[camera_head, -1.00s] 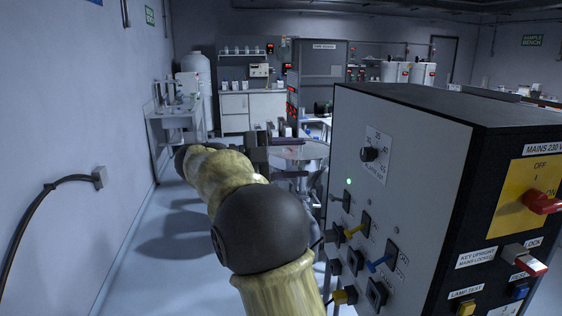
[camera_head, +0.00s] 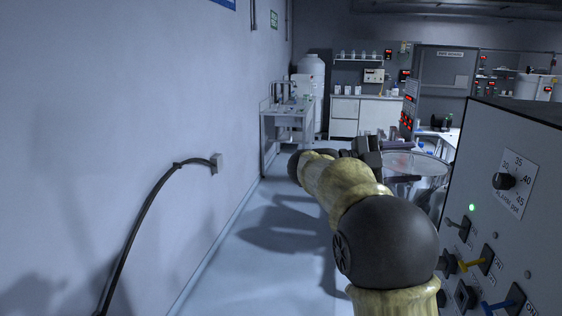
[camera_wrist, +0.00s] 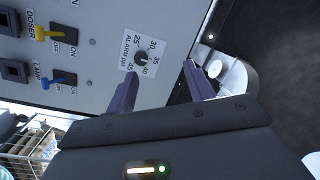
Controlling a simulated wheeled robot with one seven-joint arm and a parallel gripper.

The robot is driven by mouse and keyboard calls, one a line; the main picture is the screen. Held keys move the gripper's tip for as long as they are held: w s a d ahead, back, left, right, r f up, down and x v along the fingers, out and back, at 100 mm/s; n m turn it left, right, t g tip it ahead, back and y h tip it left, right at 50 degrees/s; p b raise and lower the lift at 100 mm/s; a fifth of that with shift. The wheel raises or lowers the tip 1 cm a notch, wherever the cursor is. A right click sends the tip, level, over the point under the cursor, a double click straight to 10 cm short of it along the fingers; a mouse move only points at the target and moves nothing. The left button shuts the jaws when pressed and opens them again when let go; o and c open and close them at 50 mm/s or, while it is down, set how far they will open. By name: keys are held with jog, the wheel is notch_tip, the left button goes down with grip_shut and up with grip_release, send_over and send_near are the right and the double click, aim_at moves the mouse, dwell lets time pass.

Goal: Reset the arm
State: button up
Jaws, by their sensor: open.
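My arm (camera_head: 345,185), in pale yellow-brown covering with dark joints, reaches forward in the head view. My gripper (camera_head: 392,145) is at its far end, in front of the round metal vessel (camera_head: 425,168); its fingertips are hard to make out there. In the wrist view my gripper (camera_wrist: 160,88) is open, with two dark fingers apart and nothing between them. The panel's alarm dial (camera_wrist: 140,60) shows beyond the fingers, and I cannot tell the gap to it.
The control cabinet (camera_head: 530,195) with switches stands close on the right. A wall (camera_head: 120,100) with a cable (camera_head: 145,210) runs along the left. A sink bench (camera_head: 290,120) stands farther back. Bare floor (camera_head: 240,270) lies between the wall and my arm.

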jog(key=w+a+f+n+t+y+p, duration=0.15)
jog(key=w+n+t+y, duration=0.25)
jog(key=w+n+t, duration=0.75)
jog(key=s+a+f+n+t+y+p, duration=0.2)
jog(key=s+a+f+n+t+y, duration=0.25)
jog(key=a+f+n+y, duration=0.5)
jog(key=s+a+f+n+g+y+p, duration=0.1)
jog(key=s+f+n+g, duration=0.3)
jog(key=s+f, duration=0.5)
jog(key=s+a+f+n+g+y+p, duration=0.1)
jog(key=s+f+n+g+y, duration=0.3)
jog(key=s, duration=1.3)
notch_tip(320, 180, down, 7)
jog(key=n+g, duration=0.1)
jog(key=g, duration=0.3)
jog(key=shift+s+r, duration=0.2)
jog(key=shift+s, duration=0.2)
